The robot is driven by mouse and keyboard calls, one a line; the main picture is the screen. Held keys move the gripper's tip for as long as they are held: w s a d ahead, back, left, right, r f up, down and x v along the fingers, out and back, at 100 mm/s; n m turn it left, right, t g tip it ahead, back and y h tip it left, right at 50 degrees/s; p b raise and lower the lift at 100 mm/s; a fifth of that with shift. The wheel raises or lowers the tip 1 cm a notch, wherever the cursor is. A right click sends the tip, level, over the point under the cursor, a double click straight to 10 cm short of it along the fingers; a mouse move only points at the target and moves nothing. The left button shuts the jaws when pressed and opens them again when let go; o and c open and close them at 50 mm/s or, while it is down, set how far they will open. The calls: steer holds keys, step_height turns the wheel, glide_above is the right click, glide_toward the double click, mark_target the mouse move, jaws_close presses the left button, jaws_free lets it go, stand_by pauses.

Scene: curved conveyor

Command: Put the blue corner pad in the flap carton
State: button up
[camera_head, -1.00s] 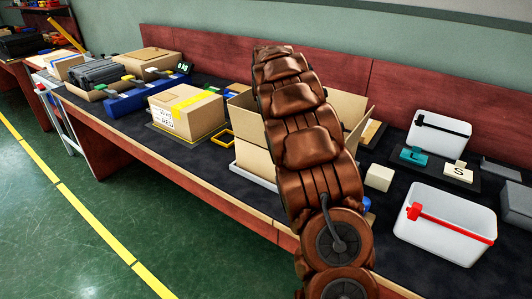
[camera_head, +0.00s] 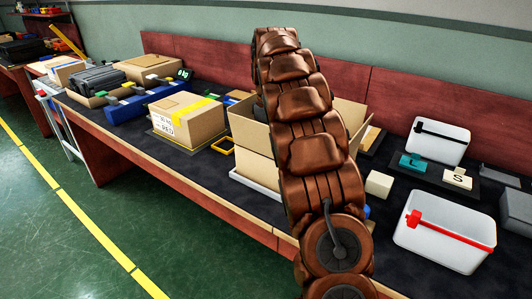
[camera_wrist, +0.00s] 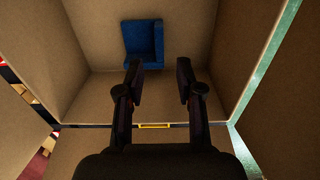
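The flap carton (camera_head: 252,151) stands open on the dark bench top, with its flaps spread. My arm crosses in front of it in the head view and hides much of its middle. In the wrist view I look down into the carton (camera_wrist: 90,40). The blue corner pad (camera_wrist: 143,42), an L-shaped piece, lies inside the carton near the far wall. My gripper (camera_wrist: 160,82) is over the carton, its two fingers apart with nothing between them. The left fingertip overlaps the pad's near edge in the picture; I cannot tell whether they touch.
A closed carton with yellow tape (camera_head: 187,119) stands to the left. A small cream block (camera_head: 379,185) and a white bin with a red bar (camera_head: 445,235) are to the right. Teal "L" (camera_head: 413,162) and cream "S" (camera_head: 458,178) pieces lie behind the bin.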

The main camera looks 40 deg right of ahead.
steer(key=shift+r, duration=2.6)
steer(key=shift+w, duration=0.1)
